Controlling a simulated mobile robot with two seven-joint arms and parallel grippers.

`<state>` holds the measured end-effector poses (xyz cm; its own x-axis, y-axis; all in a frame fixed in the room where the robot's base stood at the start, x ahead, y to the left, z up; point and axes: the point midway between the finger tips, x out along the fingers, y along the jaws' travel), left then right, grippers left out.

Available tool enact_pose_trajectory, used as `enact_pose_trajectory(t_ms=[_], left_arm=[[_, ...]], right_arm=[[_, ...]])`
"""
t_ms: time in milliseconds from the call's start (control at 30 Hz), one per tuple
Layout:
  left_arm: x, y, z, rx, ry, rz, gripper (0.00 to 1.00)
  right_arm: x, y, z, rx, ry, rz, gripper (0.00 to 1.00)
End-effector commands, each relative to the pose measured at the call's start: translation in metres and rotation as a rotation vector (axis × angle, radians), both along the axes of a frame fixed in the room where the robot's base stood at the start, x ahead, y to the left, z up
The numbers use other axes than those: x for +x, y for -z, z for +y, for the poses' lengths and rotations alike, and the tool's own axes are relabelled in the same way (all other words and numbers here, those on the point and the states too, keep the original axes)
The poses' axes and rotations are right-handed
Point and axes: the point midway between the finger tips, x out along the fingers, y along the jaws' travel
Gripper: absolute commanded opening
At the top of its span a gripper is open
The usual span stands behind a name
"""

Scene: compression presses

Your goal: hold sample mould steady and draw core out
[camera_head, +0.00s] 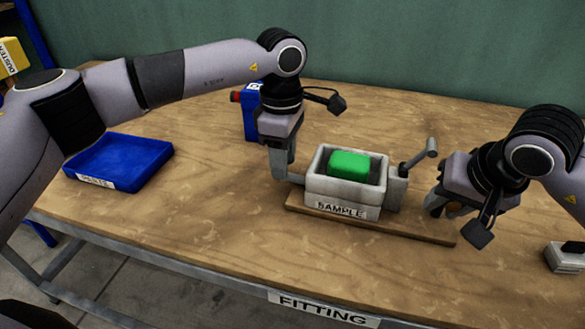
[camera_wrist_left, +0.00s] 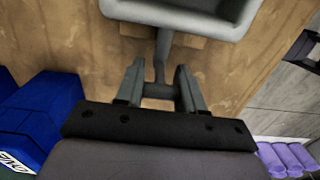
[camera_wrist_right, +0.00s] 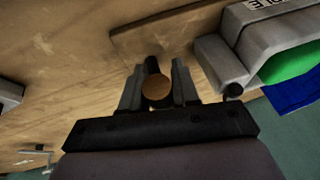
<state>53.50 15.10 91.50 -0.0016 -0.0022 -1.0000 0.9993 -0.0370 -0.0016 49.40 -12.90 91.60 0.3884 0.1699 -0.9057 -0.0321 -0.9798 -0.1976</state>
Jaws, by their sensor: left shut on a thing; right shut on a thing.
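The sample mould (camera_head: 342,197) is a grey open box labelled SAMPLE with a green block (camera_head: 348,165) inside. A lever (camera_head: 418,161) rises at its right end. My left gripper (camera_head: 283,178) is shut on the bar handle (camera_wrist_left: 160,52) at the mould's left end. My right gripper (camera_head: 437,207) is beside the mould's right end, shut on a dark cylinder with a round brown end (camera_wrist_right: 157,88), which seems to be the core. In the right wrist view a gap shows between this cylinder and the mould (camera_wrist_right: 222,62). The cylinder is mostly hidden in the head view.
The mould sits on a wooden board (camera_head: 420,230) on the bench. A blue tray (camera_head: 120,162) lies at the left. A blue box (camera_head: 250,112) with a red part stands behind my left gripper. A small grey block with a black top (camera_head: 563,258) is at the right edge. The front bench is clear.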

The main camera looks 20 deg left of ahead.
Motion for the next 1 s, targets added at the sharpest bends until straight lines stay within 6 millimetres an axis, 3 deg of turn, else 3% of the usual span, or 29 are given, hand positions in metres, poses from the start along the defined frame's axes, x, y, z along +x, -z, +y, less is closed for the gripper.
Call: enact_pose_trajectory(t_ms=[1000], left_arm=[[0.003, -0.001, 0.036, 0.008, -0.012, -0.002, 0.01]], right_arm=[[0.001, 0.0, -0.003, -0.006, 0.006, 0.0, 0.0]])
